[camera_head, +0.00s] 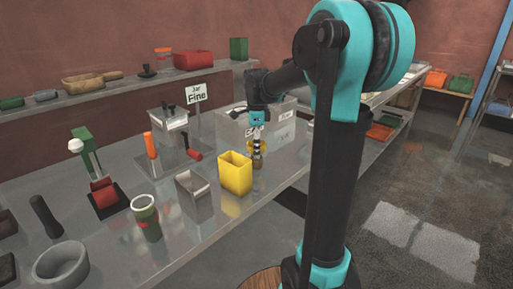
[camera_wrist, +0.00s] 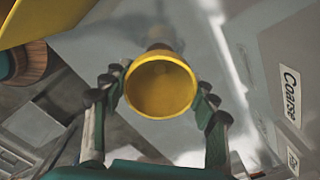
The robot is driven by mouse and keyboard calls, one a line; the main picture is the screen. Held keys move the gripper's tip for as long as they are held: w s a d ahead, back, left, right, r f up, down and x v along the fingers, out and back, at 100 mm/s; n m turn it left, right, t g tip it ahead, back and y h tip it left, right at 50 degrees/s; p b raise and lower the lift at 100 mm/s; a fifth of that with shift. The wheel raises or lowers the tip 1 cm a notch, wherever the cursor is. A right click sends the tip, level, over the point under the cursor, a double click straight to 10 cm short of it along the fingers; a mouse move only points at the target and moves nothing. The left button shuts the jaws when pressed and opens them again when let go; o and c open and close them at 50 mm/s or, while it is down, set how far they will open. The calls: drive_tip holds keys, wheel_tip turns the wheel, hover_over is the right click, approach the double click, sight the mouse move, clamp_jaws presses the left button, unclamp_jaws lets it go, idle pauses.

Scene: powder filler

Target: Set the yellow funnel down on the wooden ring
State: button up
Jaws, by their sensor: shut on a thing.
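My gripper (camera_head: 257,147) is low over the metal table, just right of the yellow box. In the wrist view its fingers (camera_wrist: 159,88) stand on both sides of the yellow funnel (camera_wrist: 160,88) and are shut on it. The funnel's round open mouth faces the camera. In the head view only bits of its yellow show between the fingers. A small brown wooden piece (camera_head: 257,160) is directly below my gripper; it is probably the wooden ring. A brown edge (camera_wrist: 158,47) shows just past the funnel's rim. I cannot tell whether funnel and wood touch.

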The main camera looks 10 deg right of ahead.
drive_tip(key=shift+f, duration=0.55)
idle(0.6)
drive_tip(key=o, duration=1.2)
